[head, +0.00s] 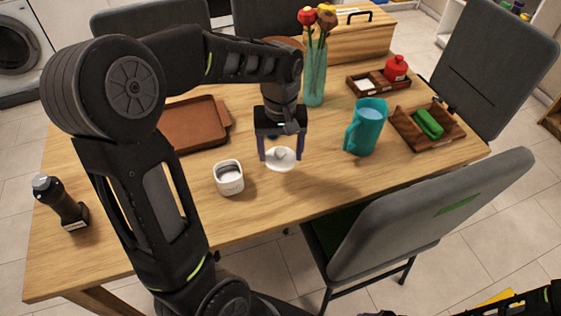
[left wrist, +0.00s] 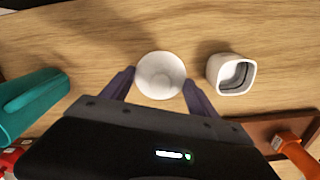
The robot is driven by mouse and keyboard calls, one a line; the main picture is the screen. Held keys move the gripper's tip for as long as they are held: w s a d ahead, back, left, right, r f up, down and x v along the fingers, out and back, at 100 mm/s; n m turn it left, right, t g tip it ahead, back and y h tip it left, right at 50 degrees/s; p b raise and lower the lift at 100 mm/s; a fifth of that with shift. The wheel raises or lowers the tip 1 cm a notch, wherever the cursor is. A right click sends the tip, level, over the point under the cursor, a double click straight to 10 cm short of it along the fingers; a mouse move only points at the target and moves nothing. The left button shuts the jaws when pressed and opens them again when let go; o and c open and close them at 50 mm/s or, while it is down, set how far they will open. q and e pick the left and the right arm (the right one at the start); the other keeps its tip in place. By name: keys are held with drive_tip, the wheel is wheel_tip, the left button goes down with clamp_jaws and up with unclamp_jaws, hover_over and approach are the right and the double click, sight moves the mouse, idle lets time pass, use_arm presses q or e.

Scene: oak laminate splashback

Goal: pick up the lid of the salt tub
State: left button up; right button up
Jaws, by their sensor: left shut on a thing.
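The lid of the salt tub (head: 280,159) is a round white disc with a small knob. It is between the fingers of my left gripper (head: 281,157), which is shut on it. The lid also shows between the dark fingertips in the left wrist view (left wrist: 160,75). I cannot tell whether it touches the table or hangs just above it. The white salt tub (head: 229,178) stands open and upright on the table, left of the lid in the head view. It shows right of the lid in the left wrist view (left wrist: 231,74).
A teal jug (head: 364,130) stands right of the lid, and a glass vase (head: 314,80) with flowers behind it. A brown tray (head: 195,128) lies at the left. A wooden tray (head: 405,123) holds a green item. Bare table (head: 330,182) lies in front of the lid.

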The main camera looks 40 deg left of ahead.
sight(280, 149)
use_arm(q)
drive_tip(key=shift+r, duration=1.7)
